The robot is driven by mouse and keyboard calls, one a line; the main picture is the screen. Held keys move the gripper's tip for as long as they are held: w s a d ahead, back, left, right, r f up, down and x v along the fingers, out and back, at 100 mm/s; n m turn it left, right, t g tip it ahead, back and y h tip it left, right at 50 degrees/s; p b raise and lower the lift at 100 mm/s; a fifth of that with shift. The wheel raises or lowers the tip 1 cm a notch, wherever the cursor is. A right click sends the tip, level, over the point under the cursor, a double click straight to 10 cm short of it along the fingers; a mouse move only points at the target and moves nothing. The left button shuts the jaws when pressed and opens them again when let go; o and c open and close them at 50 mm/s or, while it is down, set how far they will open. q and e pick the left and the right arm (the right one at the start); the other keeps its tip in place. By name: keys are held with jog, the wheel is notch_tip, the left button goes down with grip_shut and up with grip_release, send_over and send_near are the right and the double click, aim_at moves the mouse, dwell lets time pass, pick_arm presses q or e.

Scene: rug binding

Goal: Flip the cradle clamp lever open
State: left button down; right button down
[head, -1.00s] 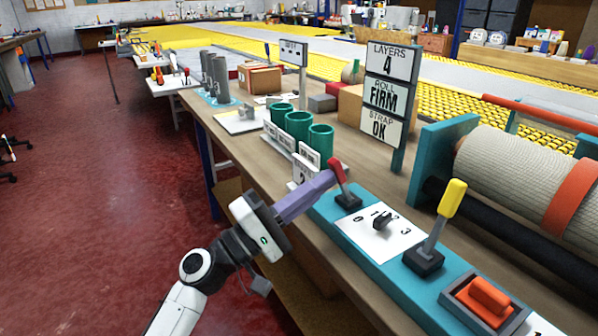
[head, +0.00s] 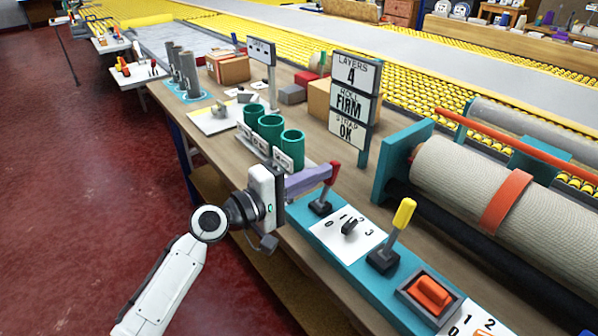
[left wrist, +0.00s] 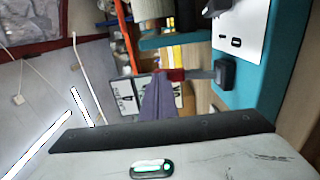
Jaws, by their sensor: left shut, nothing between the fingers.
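A red-handled lever (head: 332,173) on a dark base (head: 320,208) stands at the far end of the teal control strip (head: 385,300) in the head view. It leans to the right. My left gripper (head: 331,172) is shut, its purple fingers against or right beside the red handle, with nothing between them. In the left wrist view the purple fingers (left wrist: 158,105) reach toward the red handle (left wrist: 172,75), which they partly hide. Which control is the cradle clamp lever is not labelled legibly. My right gripper is out of view.
A numbered dial (head: 349,227), a yellow-handled lever (head: 404,213) and an orange rocker (head: 432,291) follow along the strip. Green cups (head: 270,130) stand beyond the red lever. A sign post (head: 355,100) and a rolled rug (head: 460,180) stand to the right.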

pick_arm(q)
jog(key=shift+x, duration=0.95)
jog(key=shift+r, duration=0.2)
jog(key=v, duration=1)
jog(key=shift+a+b, duration=0.15)
jog(key=shift+b, duration=0.2)
jog(key=shift+s+f, duration=0.15)
